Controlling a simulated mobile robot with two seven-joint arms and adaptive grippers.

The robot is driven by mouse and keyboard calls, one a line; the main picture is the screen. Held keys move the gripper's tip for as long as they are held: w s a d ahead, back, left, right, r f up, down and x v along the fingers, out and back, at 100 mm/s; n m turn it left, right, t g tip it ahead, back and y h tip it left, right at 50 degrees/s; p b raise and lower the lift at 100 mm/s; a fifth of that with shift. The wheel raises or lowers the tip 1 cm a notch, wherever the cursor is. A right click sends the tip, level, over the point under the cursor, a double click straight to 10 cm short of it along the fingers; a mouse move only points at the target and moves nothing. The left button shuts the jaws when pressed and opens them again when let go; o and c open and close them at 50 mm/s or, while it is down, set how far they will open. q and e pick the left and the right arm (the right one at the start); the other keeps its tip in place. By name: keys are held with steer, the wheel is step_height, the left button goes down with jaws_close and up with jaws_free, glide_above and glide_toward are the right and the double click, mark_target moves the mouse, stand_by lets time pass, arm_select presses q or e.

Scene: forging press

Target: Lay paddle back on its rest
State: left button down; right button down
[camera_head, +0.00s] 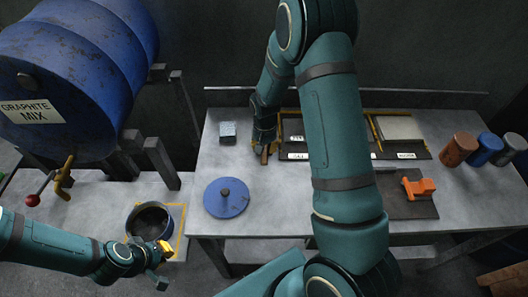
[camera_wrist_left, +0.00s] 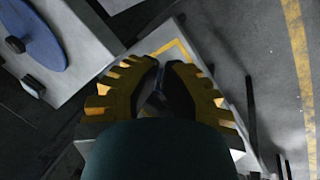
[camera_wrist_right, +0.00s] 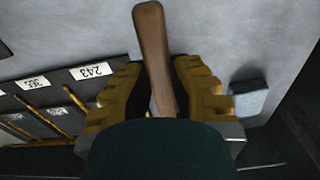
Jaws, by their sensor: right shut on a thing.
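My right gripper (camera_head: 265,143) is shut on the brown wooden handle of the paddle (camera_wrist_right: 151,45), low over the back of the grey table. The handle also shows as a small brown piece in the head view (camera_head: 264,155). The paddle's other end is hidden, and I cannot make out its rest. My left gripper (camera_head: 163,258) hangs beside the round dark pot (camera_head: 133,222) at the lower left. Its fingers (camera_wrist_left: 162,75) are close together with nothing clearly held; whether they are shut is unclear.
A blue disc lid (camera_head: 226,198) and a grey block (camera_head: 228,132) lie on the table (camera_head: 270,210). Labelled dark trays (camera_wrist_right: 78,82) stand at the back. An orange tool (camera_head: 418,187) and several canisters (camera_head: 459,149) are to the right.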

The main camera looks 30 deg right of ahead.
steer(key=shift+w+d+f+b, duration=0.65)
steer(key=shift+w+f, duration=0.2)
steer(key=shift+w, duration=0.2)
steer(key=shift+w+f+b, duration=0.1)
steer(key=shift+f+b, duration=0.65)
steer(key=shift+f, duration=0.35)
steer(key=shift+f+b, duration=0.5)
steer(key=shift+f, duration=0.05)
steer(key=c, duration=1)
jaws_free()
steer(key=shift+o, duration=0.2)
step_height(320, 180, up, 12)
steer(key=shift+r, duration=0.1)
